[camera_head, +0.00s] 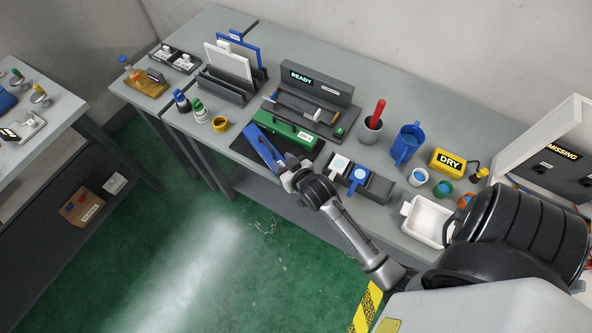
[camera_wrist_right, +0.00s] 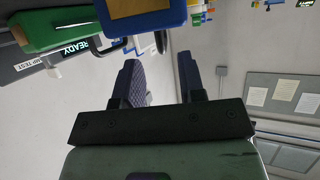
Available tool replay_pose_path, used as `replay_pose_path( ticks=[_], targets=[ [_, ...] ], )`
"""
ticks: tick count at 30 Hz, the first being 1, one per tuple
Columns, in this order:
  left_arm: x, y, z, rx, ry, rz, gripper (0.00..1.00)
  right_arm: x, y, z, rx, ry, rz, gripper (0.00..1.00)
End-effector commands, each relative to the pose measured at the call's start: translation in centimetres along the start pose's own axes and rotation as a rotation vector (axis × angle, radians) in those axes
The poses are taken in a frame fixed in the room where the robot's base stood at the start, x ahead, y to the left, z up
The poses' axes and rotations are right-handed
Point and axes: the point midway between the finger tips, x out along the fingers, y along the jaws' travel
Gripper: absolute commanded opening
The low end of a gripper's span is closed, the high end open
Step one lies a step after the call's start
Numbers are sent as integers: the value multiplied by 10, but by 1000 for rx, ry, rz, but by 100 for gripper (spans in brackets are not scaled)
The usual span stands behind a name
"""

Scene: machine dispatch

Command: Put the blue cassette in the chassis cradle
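The blue cassette (camera_head: 262,148) stands at the front edge of the bench on a dark mat, tilted in the picture, left of my right gripper. It also shows at the top of the right wrist view (camera_wrist_right: 140,18), with an orange-brown face, beyond the fingertips. My right gripper (camera_head: 292,172) is close beside the cassette; its two fingers (camera_wrist_right: 160,78) are apart with an empty gap between them. The dark grey chassis (camera_head: 316,84) with a READY display stands behind. A green cassette (camera_head: 284,130) with a handle lies along its front. My left gripper is out of view.
A rack with a white panel (camera_head: 228,66) stands left of the chassis. A grey cup with a red handle (camera_head: 371,130), a blue mug (camera_head: 407,143) and a yellow DRY sign (camera_head: 447,163) stand right. Dark blocks (camera_head: 372,186) and a white tray (camera_head: 428,221) line the front edge.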

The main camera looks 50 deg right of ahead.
Motion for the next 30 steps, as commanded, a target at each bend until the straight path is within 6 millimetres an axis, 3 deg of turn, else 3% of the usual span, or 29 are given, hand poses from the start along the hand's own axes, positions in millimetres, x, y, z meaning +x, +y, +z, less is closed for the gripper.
replay_pose_path(
  ticks=[9, 15, 22, 26, 30],
  targets=[
    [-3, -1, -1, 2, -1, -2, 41, -57, 0, 0, -1, -1, 0, 37],
    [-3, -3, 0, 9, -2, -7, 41, -77, 0, 0, 0, -1, 0, 37],
    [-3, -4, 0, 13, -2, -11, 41, -87, -2, 2, -10, -25, -10, 37],
    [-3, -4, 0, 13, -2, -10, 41, -101, -14, 17, -55, -156, -60, 37],
    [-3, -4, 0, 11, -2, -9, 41, -132, -29, 42, -139, -377, -137, 37]
  ],
)
